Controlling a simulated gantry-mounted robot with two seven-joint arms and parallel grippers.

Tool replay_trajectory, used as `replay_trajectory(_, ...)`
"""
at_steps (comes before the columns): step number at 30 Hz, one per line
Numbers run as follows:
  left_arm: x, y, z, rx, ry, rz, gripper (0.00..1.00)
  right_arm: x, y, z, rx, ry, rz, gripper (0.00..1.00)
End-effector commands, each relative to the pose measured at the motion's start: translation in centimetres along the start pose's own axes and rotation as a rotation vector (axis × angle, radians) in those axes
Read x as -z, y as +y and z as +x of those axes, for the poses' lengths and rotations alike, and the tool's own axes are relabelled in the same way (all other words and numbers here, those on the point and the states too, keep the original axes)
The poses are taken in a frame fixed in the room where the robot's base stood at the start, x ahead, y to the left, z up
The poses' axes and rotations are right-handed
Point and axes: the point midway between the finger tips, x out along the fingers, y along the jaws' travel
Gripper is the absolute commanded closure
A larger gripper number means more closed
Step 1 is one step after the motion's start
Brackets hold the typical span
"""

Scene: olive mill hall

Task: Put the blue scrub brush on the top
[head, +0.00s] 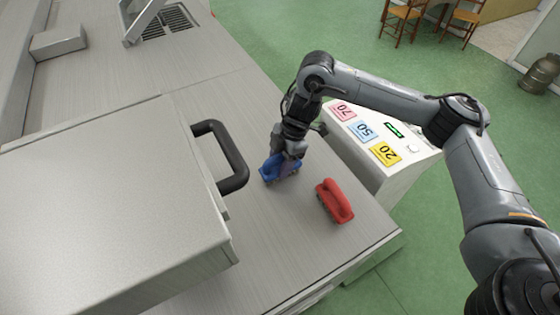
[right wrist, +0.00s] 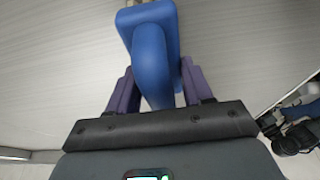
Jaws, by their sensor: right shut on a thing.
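The blue scrub brush (head: 268,172) is on the grey counter (head: 350,240) in the head view, right of the black handle of a grey box. My right gripper (head: 287,163) comes down over it from above and is shut on it. In the right wrist view the blue brush (right wrist: 152,60) lies between the two purple fingers of the gripper (right wrist: 155,90). I cannot tell whether the brush still touches the counter. The grey box (head: 110,200) has a flat, bare top. My left gripper is not in view.
A red brush (head: 334,201) lies on the counter just right of the blue one. The box's black handle (head: 238,165) sticks out toward the brushes. A white cabinet with coloured number labels (head: 385,152) stands beyond the counter's edge. The box top is clear.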

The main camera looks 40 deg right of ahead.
Motion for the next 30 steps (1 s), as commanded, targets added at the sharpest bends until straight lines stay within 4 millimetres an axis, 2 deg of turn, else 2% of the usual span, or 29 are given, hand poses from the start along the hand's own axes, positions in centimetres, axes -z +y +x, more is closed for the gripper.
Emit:
replay_trajectory(6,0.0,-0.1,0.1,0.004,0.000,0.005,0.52,-0.1,0.0,0.2,0.000,0.000,0.000,0.98)
replay_trajectory(7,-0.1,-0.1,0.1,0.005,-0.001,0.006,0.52,-0.1,0.0,0.3,0.001,0.000,0.000,0.48)
replay_trajectory(12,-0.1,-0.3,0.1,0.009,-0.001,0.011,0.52,-0.1,0.0,0.2,0.000,0.000,0.000,0.24)
replay_trajectory(22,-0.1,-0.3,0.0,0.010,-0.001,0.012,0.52,0.0,0.0,0.0,0.000,0.000,0.000,0.24)
replay_trajectory(26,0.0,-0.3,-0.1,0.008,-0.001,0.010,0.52,0.0,0.0,-0.7,-0.002,0.000,-0.001,0.24)
replay_trajectory(30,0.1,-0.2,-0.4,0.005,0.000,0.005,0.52,0.1,0.1,-2.2,-0.004,-0.001,-0.001,0.24)
